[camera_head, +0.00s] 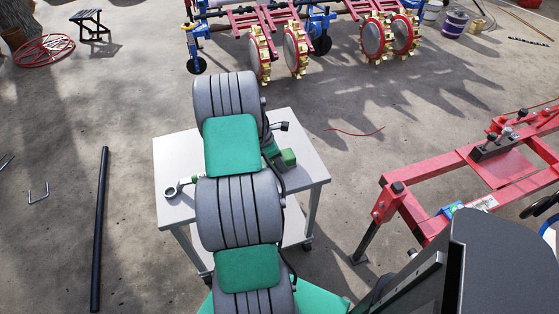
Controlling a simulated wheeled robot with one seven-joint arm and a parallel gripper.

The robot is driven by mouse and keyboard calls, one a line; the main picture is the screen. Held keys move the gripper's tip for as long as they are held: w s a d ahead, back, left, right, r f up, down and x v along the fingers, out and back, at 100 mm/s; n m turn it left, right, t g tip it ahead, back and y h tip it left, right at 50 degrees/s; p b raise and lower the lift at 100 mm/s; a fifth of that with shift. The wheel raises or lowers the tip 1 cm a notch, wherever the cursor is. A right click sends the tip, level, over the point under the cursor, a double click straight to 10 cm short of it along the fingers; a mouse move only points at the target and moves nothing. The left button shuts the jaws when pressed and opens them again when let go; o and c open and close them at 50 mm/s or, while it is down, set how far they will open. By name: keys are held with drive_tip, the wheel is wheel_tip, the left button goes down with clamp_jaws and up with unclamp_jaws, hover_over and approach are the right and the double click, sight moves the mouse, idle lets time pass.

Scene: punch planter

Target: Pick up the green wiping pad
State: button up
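No wiping pad can be told for sure. A green block-like piece (288,157) shows on the white cart, just right of my arm, next to a dark part and cables. It may be part of a tool; I cannot tell. The large green panels over the cart are on my own arm, which runs up the middle of the view and hides much of the cart top. My gripper is not in view.
The white wheeled cart (305,160) stands under my arm. A ring-shaped item (171,191) lies on its left side. A red metal frame (440,175) is at right. A black pipe (99,230) lies on the floor at left. A planter machine (293,45) stands behind.

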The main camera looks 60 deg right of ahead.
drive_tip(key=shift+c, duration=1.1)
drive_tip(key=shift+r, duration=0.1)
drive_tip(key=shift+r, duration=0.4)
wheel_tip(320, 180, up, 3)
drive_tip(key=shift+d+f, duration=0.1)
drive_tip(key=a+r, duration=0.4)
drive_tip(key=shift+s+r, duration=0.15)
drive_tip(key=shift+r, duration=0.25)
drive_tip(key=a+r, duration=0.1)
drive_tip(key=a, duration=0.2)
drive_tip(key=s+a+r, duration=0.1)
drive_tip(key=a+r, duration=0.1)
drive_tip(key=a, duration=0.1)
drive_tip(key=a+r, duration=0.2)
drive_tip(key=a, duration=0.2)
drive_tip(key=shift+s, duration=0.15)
